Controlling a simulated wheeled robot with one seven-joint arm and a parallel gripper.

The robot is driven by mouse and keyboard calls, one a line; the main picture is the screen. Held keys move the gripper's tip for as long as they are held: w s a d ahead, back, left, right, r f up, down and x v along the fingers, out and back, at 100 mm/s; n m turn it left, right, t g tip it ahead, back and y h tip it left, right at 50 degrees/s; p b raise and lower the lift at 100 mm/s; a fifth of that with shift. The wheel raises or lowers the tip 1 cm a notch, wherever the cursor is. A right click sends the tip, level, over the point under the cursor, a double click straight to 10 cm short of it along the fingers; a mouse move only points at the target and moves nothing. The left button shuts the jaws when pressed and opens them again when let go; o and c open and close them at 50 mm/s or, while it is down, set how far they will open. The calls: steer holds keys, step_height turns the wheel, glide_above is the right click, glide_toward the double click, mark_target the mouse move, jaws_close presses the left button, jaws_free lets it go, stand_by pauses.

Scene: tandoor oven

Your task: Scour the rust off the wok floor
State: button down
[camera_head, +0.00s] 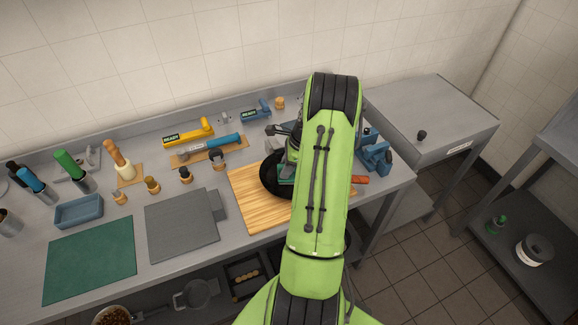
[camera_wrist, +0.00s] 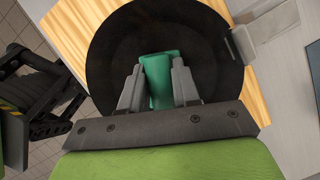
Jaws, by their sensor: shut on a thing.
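The dark wok (camera_wrist: 205,45) lies on the wooden board, and its round black floor fills much of the wrist view. In the head view the wok (camera_head: 269,176) is mostly hidden behind my green arm. My gripper (camera_wrist: 159,82) is shut on a green block-like pad (camera_wrist: 158,70), with one grey finger on each side of it. The pad is over the wok's inside; I cannot tell whether it touches the floor. No rust can be made out on the dark surface. A red-orange handle end (camera_head: 360,179) shows right of my arm.
The wooden board (camera_head: 250,200) lies on the steel counter. A blue vise-like tool (camera_head: 375,155) stands right of my arm. Left are a grey plate (camera_head: 180,225), a green mat (camera_head: 90,260), a blue tray (camera_head: 79,211) and several tools. A lower steel table (camera_head: 440,110) stands at the right.

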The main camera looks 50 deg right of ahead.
steer(key=shift+w+a+f, duration=0.1)
steer(key=shift+w+a, duration=0.1)
steer(key=shift+w, duration=0.05)
step_height(320, 180, up, 5)
steer(key=p, duration=0.4)
stand_by(0.3)
